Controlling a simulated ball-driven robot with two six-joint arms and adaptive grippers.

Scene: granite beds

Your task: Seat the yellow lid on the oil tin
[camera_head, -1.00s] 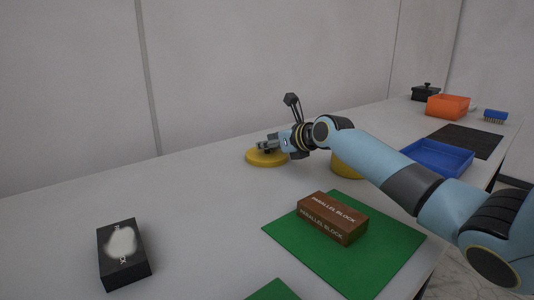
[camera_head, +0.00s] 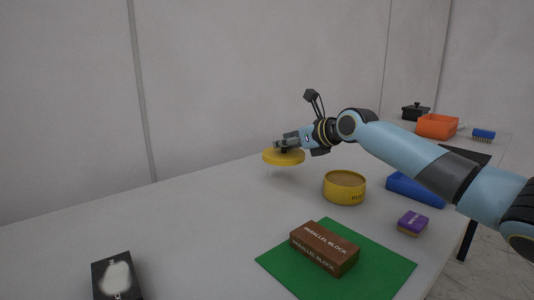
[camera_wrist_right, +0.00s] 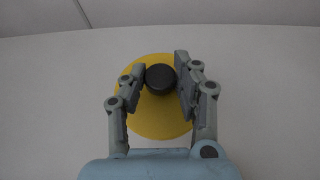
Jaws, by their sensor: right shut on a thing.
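The yellow lid (camera_head: 284,157) is a round disc with a dark knob. My right gripper (camera_head: 287,147) is shut on the knob and holds the lid a little above the grey table. The right wrist view shows the lid (camera_wrist_right: 158,118) below the fingers (camera_wrist_right: 160,80), with the dark knob between them. The oil tin (camera_head: 344,188) is a round yellow tin with dark lettering on its side. It stands on the table to the right of the lid and nearer to me, apart from it. My left gripper is not in view.
A brown parallel block (camera_head: 324,248) lies on a green mat (camera_head: 385,262) in front of the tin. A purple box (camera_head: 412,223) and a blue tray (camera_head: 414,190) are to the right. An orange bin (camera_head: 437,126) stands farther back. A dark box (camera_head: 117,277) lies front left.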

